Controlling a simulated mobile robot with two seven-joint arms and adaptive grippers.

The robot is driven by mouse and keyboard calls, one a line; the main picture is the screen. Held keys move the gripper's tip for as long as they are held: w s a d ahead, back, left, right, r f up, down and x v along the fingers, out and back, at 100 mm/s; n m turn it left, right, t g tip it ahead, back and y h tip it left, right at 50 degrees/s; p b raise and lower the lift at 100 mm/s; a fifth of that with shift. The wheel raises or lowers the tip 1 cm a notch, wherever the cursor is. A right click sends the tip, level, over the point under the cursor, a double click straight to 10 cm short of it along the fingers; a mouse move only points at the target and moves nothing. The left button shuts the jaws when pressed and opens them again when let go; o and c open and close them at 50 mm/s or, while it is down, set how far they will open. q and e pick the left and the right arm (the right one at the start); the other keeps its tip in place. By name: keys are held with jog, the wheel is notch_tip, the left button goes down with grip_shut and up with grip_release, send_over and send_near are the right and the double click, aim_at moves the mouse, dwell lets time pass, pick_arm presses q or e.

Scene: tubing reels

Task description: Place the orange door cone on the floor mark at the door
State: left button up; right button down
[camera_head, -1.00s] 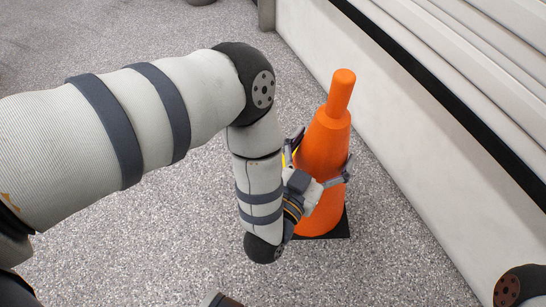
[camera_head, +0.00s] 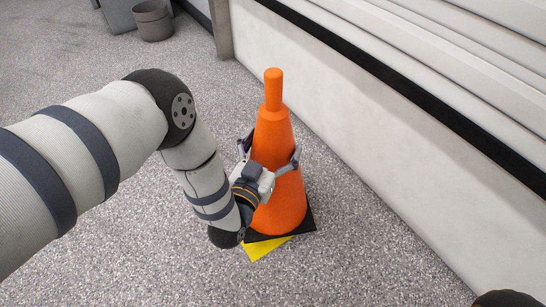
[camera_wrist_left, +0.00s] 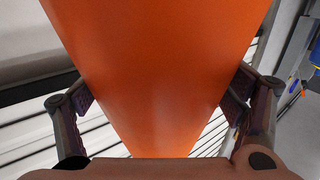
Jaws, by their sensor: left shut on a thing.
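The orange door cone (camera_head: 277,180) stands upright on its square black base (camera_head: 305,222) beside the pale wall. My left gripper (camera_head: 271,150) is shut on the cone, with a finger on each side of its body. In the left wrist view the cone's orange surface (camera_wrist_left: 155,70) fills the space between the fingers (camera_wrist_left: 160,104). The yellow floor mark (camera_head: 266,248) shows in part at the front of the base; the rest is hidden under it. I cannot tell whether the base touches the floor. My right gripper is out of view.
The pale ribbed door or wall (camera_head: 400,150) with a black strip runs along the right, close to the cone. A grey bin (camera_head: 153,20) stands at the back left, near a grey post (camera_head: 221,28). The speckled floor (camera_head: 330,275) in front is clear.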

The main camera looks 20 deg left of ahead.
pick_arm(q)
jog(key=f+b, duration=0.1)
jog(key=w+f, duration=0.1)
jog(key=f, duration=0.1)
jog(key=f+b, duration=0.1)
jog(key=shift+w+a+f+b, duration=0.25)
jog(key=shift+a+f+b, duration=0.05)
jog(key=shift+a+f, duration=0.1)
jog(key=o, duration=1.8)
jog(key=shift+f, duration=0.1)
